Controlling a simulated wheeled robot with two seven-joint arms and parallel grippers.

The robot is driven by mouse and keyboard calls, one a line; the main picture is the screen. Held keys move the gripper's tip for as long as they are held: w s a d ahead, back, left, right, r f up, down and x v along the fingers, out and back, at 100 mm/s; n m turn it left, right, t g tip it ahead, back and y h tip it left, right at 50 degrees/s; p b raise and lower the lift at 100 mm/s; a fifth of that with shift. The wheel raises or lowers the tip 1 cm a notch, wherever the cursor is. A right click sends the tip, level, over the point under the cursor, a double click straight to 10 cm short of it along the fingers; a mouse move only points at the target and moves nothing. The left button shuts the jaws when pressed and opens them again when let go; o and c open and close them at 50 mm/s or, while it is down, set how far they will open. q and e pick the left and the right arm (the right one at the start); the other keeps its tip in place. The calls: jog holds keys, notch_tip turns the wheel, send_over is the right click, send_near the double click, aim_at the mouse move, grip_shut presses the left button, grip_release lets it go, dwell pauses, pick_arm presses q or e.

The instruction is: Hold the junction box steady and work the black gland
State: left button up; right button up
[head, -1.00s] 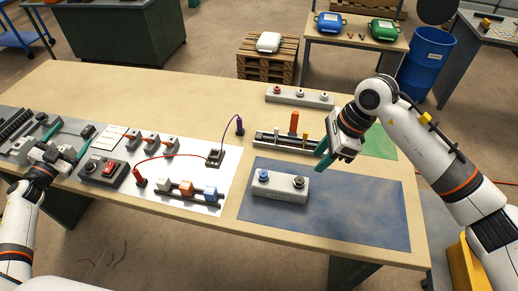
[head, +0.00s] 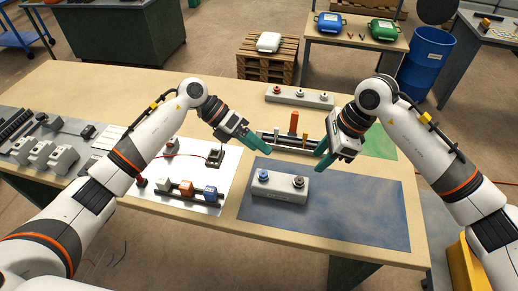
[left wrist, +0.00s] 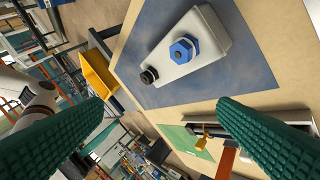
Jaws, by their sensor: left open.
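The junction box (head: 281,192) is a light grey block on the blue mat. It carries a blue gland (head: 263,176) at its left end and a black gland (head: 298,182) at its right end. The left wrist view also shows the box (left wrist: 205,45), the blue gland (left wrist: 182,50) and the black gland (left wrist: 149,76). My left gripper (head: 259,146) is open and empty, above and behind the box, with its green fingers (left wrist: 160,108) wide apart. My right gripper (head: 322,150) hangs behind and right of the box, touching nothing I can see; its finger gap is unclear.
A rack with an orange upright piece (head: 293,122) stands behind the mat, close to both grippers. A grey block with several glands (head: 300,97) lies at the back edge. A panel with coloured blocks (head: 186,188) is at left. The blue mat (head: 365,215) is clear right of the box.

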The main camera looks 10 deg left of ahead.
aim_at(259, 173)
pick_arm(q)
jog(key=d+m+y, duration=0.1)
jog(key=m, duration=0.1)
jog(key=s+m+y, duration=0.1)
jog(key=y, duration=0.1)
jog(key=s+d+m+y, duration=0.1)
jog(key=m, duration=0.1)
jog(key=shift+d+r+m+g+y, duration=0.1)
jog(key=shift+d+m+g+y, duration=0.2)
jog(key=shift+d+g, duration=0.1)
jog(key=m+y, duration=0.3)
jog(key=shift+s+a+r+t+y, duration=0.1)
jog(key=shift+s+a+t+y, duration=0.1)
jog(key=shift+s+t+y, duration=0.15)
jog(key=shift+a+r+m+t+y, duration=0.25)
jog(key=shift+m+t+y, duration=0.2)
jog(key=shift+m+y, duration=0.35)
jog(key=shift+a+f, duration=0.1)
jog(key=shift+f, duration=0.05)
notch_tip(259, 173, down, 12)
jog(key=shift+r, duration=0.1)
jog(key=shift+c, duration=0.5)
jog(key=c, duration=1.1)
pick_arm(e)
jog(key=shift+o, duration=0.4)
pick_arm(q)
jog(key=shift+c, duration=0.2)
pick_arm(e)
jog(key=shift+a, duration=0.1)
